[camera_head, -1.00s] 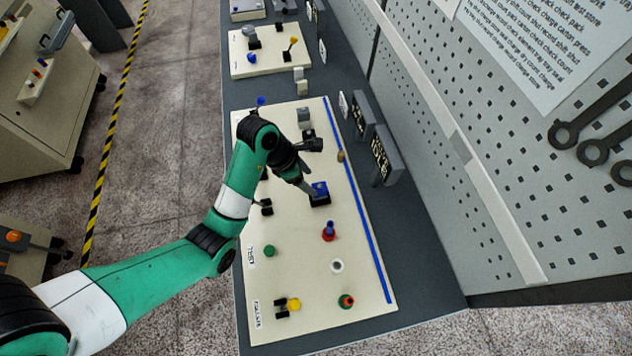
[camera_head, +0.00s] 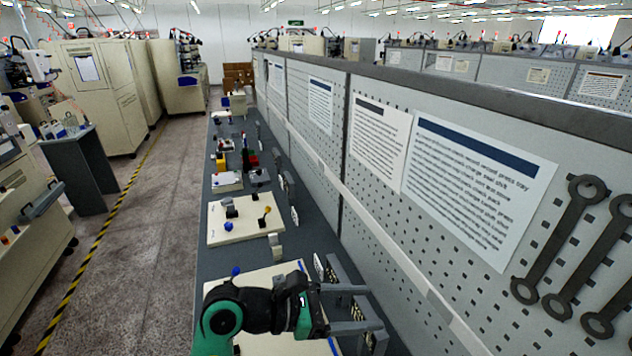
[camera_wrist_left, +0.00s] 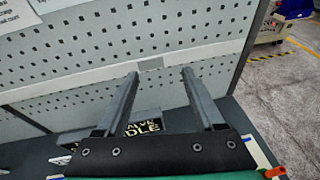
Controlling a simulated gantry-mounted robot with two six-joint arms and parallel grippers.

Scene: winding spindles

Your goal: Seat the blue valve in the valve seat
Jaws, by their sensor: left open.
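My left gripper (camera_head: 374,306) is open and empty at the lower right of the head view, its fingers pointing right toward the perforated panel. In the left wrist view its two fingers (camera_wrist_left: 160,74) stand apart with nothing between them. The near cream board (camera_head: 258,276) shows only in part behind my arm. A small blue knob (camera_head: 235,271) shows at its far left corner. I cannot tell whether that is the blue valve. The valve seat cannot be made out; most of the board is hidden or below the picture. My right gripper is not in view.
The perforated panel (camera_wrist_left: 90,65) stands close in front of the fingers. A dark sign block with light lettering (camera_wrist_left: 142,126) sits below and between them. A second cream board (camera_head: 245,232) with small parts lies farther along the bench. The floor aisle (camera_head: 150,225) is left.

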